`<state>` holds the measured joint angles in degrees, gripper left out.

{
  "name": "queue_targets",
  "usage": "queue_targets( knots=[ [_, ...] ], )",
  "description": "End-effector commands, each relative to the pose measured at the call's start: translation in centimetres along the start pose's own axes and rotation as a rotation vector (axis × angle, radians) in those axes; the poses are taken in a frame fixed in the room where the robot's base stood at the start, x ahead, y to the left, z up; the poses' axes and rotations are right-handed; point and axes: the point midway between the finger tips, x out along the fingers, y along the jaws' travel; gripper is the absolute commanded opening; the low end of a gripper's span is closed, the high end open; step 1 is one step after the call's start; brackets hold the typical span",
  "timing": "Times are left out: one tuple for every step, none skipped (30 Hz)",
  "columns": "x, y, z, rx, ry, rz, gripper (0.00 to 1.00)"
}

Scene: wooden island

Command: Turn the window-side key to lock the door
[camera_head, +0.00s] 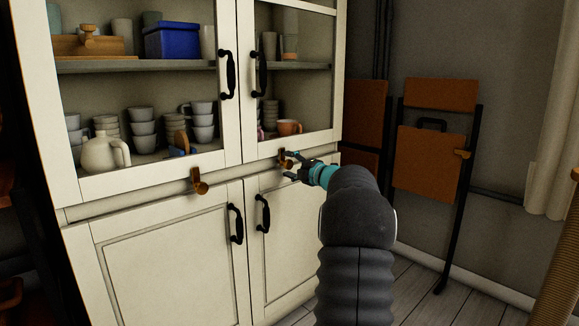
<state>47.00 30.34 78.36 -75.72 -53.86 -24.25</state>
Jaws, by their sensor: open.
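A white cabinet (150,205) has two brass keys on the rail between its glass upper doors and its solid lower doors. The left key (199,182) hangs below the left glass door, clear of my arm. The right key (285,160) is below the right glass door, on the side of the pale curtain. One finger is above and one below the key's level. I cannot tell whether they touch it. The glass doors look closed.
Black handles (227,75) stick out from the doors near the keys. Cups, bowls and a teapot (105,151) stand behind the glass. A folded chair (432,140) hangs or leans at the right wall, near a pale curtain (548,110). Some floor is free there.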

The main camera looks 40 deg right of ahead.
Motion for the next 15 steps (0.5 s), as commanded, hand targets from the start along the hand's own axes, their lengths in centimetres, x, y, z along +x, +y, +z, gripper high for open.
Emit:
queue_targets(
  knots=[
    [-0.2,0.0,0.0,0.000,-0.001,0.000,0.60],
    [-0.5,0.1,0.1,0.000,-0.001,0.000,0.60],
    [-0.8,0.1,0.1,0.000,-0.001,0.001,0.60],
    [-1.2,0.1,0.1,0.000,-0.002,0.001,0.60],
    [-1.6,0.1,0.1,0.000,-0.002,0.000,0.60],
    [-2.2,0.1,0.1,0.001,-0.003,0.000,0.60],
    [-2.8,0.1,0.1,0.000,-0.003,0.000,0.60],
    [-3.4,0.1,0.1,0.000,-0.003,0.000,0.60],
    [-4.2,0.1,0.1,0.000,-0.004,0.000,0.60],
    [-4.8,0.1,0.1,0.000,-0.004,0.000,0.60],
    [-5.5,0.1,0.1,0.000,-0.004,0.001,0.60],
    [-6.2,0.1,0.1,0.001,-0.004,0.000,0.60],
    [-6.8,0.1,0.1,0.001,-0.004,0.000,0.60],
    [-7.4,0.1,0.1,0.001,-0.004,0.000,0.60],
    [-8.2,0.1,0.1,0.000,-0.003,0.001,0.60]
  ],
)
